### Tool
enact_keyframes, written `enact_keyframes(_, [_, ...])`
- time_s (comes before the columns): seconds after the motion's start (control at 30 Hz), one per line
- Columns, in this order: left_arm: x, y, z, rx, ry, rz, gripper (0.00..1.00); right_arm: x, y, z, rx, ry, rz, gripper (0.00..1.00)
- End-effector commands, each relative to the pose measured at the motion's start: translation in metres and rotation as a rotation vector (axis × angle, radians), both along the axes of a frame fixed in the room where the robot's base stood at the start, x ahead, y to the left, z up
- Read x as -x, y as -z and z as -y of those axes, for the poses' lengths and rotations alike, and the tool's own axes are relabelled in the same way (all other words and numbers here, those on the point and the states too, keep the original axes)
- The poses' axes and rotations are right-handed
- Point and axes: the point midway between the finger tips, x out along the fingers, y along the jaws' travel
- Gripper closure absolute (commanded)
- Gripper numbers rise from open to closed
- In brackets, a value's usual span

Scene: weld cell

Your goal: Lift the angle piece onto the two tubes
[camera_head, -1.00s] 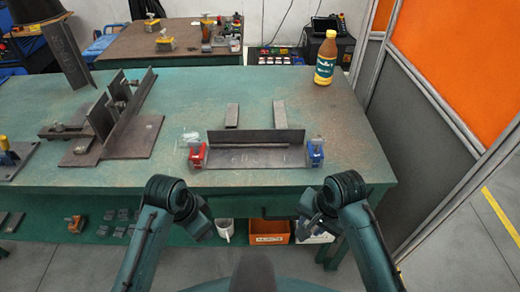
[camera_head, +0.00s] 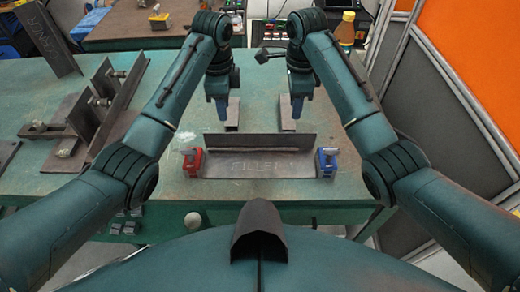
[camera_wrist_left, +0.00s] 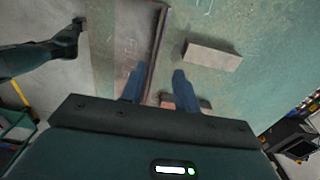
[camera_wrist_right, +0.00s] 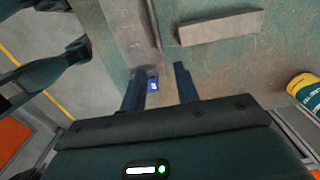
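The angle piece (camera_head: 250,166) rests on the green table with one flange flat and the other upright. A red block (camera_head: 192,162) sits at its left end and a blue block (camera_head: 327,162) at its right end. Two grey tubes lie behind it, a left one (camera_head: 232,115) and a right one (camera_head: 288,115). My left gripper (camera_head: 222,112) is open above the table; its fingers in the left wrist view (camera_wrist_left: 159,88) are apart, with the upright flange running between them. My right gripper (camera_head: 298,110) is open; the blue block shows between its fingers (camera_wrist_right: 159,88).
A steel fixture (camera_head: 100,105) of plates stands on the left of the table. A bottle (camera_head: 345,32) with a yellow cap stands at the back right, partly behind my right arm. Table around the angle piece is mostly clear.

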Motion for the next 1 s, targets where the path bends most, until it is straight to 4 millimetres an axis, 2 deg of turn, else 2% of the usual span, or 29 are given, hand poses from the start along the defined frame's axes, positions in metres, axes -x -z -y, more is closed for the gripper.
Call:
enact_keyframes(0.13, [0.000, 0.005, 0.000, 0.000, -0.002, -0.001, 0.69, 0.000, 0.005, 0.001, 0.001, 0.000, -0.001, 0.69])
enact_keyframes(0.23, [0.000, 0.015, 0.000, -0.001, -0.002, -0.002, 0.69, 0.000, 0.016, 0.001, 0.002, 0.000, -0.003, 0.69])
enact_keyframes(0.7, [0.001, 0.102, 0.000, 0.000, -0.002, -0.002, 0.69, 0.001, 0.102, 0.001, 0.002, 0.000, -0.003, 0.69])
enact_keyframes(0.83, [0.000, 0.118, 0.000, 0.000, -0.002, -0.001, 0.69, 0.000, 0.119, 0.001, 0.002, 0.000, -0.001, 0.69])
enact_keyframes(1.0, [0.000, 0.130, 0.000, 0.000, -0.002, 0.001, 0.69, 0.000, 0.130, 0.001, 0.000, 0.000, 0.000, 0.69])
